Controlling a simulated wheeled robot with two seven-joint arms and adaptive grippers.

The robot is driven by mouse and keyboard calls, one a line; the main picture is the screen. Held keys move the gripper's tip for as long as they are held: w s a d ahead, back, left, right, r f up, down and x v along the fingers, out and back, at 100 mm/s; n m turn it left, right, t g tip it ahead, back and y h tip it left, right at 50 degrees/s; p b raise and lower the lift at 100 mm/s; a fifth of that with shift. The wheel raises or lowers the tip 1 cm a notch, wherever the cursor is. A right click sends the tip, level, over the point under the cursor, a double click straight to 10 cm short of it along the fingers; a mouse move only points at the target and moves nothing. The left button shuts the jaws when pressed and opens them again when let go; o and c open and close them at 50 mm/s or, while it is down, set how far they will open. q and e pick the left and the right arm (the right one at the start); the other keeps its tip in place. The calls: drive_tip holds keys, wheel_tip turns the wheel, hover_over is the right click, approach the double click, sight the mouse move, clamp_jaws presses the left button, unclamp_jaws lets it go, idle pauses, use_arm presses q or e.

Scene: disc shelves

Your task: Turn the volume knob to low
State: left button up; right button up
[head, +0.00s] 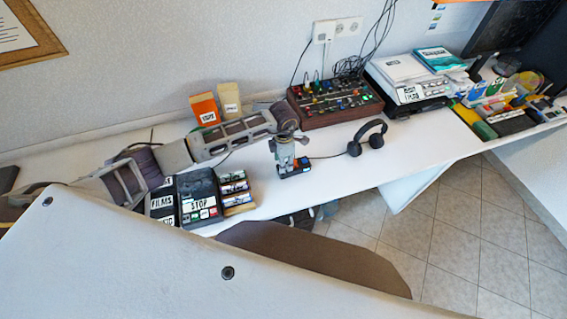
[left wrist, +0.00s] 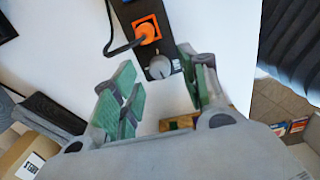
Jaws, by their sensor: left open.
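The volume knob (left wrist: 157,67) is a grey round knob at the end of a narrow black box (left wrist: 127,12) in the left wrist view. An orange socket with a plug and black cable (left wrist: 146,29) sits beside it on the box. My left gripper (left wrist: 160,85) is open, with green-padded fingers on either side of the knob's end of the box. I cannot tell whether either finger touches the knob. In the head view my left gripper (head: 287,163) points down over the small black box (head: 297,172), hiding the knob. My right gripper is not in view.
Black headphones (head: 367,138) lie right of the box, with a cable towards it. A mixer (head: 334,100) stands behind. Cassettes (head: 236,189) and a black STOP device (head: 198,198) lie to the left. The white desk (head: 413,145) is clear right of the headphones.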

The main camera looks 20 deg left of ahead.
use_arm(q)
wheel_tip(320, 180, up, 10)
idle(0.6)
drive_tip(key=shift+s, duration=0.1)
idle(0.4)
